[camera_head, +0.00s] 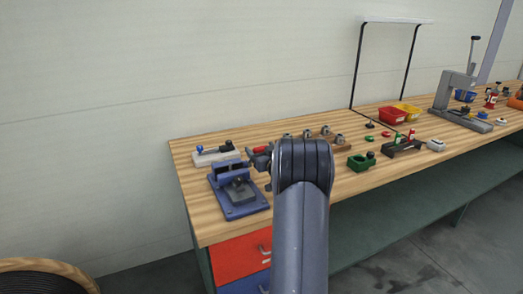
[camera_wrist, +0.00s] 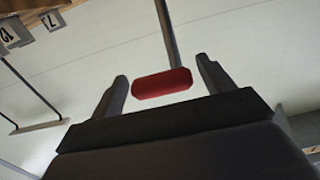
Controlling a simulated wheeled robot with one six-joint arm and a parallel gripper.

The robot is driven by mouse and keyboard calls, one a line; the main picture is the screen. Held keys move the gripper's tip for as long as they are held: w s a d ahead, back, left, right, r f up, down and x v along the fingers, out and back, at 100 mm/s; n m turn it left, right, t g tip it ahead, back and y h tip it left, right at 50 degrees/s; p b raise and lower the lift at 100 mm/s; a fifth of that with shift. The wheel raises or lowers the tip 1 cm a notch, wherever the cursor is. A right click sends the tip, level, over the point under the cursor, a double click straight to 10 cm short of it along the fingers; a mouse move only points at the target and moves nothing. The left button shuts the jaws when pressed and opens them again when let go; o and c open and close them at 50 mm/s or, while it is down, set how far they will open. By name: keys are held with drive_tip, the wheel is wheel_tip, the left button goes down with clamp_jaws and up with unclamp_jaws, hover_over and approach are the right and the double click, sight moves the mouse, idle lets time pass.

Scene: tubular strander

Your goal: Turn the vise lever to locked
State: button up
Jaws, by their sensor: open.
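The blue vise (camera_head: 240,199) stands at the near left end of the wooden bench. A red grip (camera_head: 257,149) shows just behind it, beside my gripper, and appears to be its lever's end. In the wrist view a red grip (camera_wrist: 162,83) on a grey rod (camera_wrist: 167,35) lies in line with the gap between my fingers. My gripper (camera_wrist: 162,69) is open, one finger on each side of the grip, with visible space at both sides. I cannot tell how deep the grip sits between them. In the head view my arm hides most of my gripper (camera_head: 263,160).
A white-based clamp (camera_head: 212,156) with a blue knob sits behind the vise. Several small metal parts stand behind my arm. Wall lies behind the bench (camera_head: 221,229).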

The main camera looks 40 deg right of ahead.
drive_tip(key=c, duration=1.4)
drive_tip(key=shift+s+f+b, duration=0.2)
drive_tip(key=shift+f+b, duration=0.25)
drive_tip(key=shift+f, duration=0.05)
drive_tip(key=s+f+b, duration=0.2)
drive_tip(key=f+b, duration=0.1)
drive_tip(key=shift+s+a, duration=0.4)
drive_tip(key=o, duration=1.4)
drive_tip(key=shift+r, duration=0.1)
drive_tip(key=b+v, duration=0.1)
drive_tip(key=v, duration=0.9)
drive_tip(key=shift+s, duration=0.4)
drive_tip(key=shift+c, duration=0.4)
